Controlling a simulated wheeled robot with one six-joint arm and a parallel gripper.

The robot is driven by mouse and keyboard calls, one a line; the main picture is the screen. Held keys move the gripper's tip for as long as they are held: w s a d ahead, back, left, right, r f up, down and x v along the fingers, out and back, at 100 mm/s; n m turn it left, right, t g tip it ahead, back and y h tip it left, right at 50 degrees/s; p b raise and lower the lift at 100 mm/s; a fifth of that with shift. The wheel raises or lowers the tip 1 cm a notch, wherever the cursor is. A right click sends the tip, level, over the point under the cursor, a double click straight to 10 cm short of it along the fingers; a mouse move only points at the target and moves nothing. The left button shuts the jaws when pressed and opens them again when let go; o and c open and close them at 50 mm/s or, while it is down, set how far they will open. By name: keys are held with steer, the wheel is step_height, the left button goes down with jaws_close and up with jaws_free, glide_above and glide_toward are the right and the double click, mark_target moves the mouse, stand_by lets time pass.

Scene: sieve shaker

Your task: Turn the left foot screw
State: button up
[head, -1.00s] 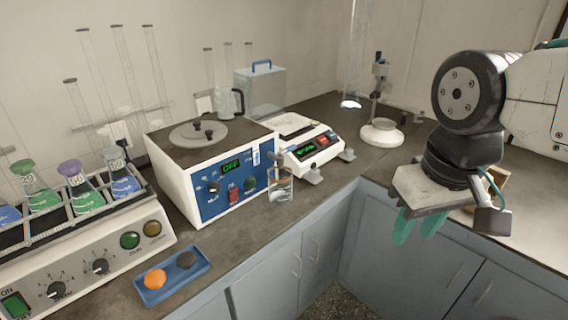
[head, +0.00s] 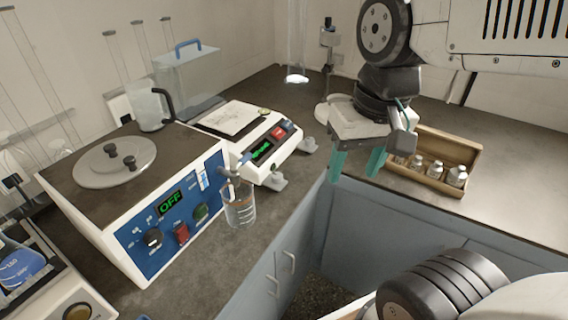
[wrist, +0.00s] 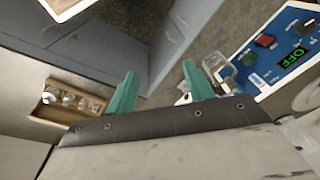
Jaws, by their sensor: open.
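A white balance (head: 255,140) with a green display and a red button stands on the dark bench, right of the blue-fronted machine. Its left foot screw (head: 273,182) is a small grey knob at its front left corner, near the beaker. The right foot screw (head: 309,145) sits at its right corner. My gripper (head: 358,164) has two green fingers. It is open and empty, pointing down, to the right of both foot screws and apart from them. In the wrist view, the gripper (wrist: 158,88) shows with its fingers apart and nothing between them.
A glass beaker (head: 240,205) stands close to the left foot screw, by the blue-fronted machine (head: 170,220). A wooden box of metal weights (head: 432,165) lies right of my gripper. A stand (head: 328,65) is behind. The bench corner is clear right of the balance.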

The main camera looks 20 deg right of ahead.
steer(key=w+a+f+m+y, duration=0.15)
steer(key=w+f+m, duration=0.25)
steer(key=w+m, duration=0.65)
steer(key=m+y, duration=0.2)
steer(key=m, duration=0.6)
glide_toward(277, 175)
steer(key=shift+n+y, duration=0.25)
steer(key=x, duration=0.8)
steer(key=shift+w+d+f, duration=0.1)
steer(key=shift+d+f, duration=0.05)
steer(key=shift+f, duration=0.2)
steer(key=c, duration=1)
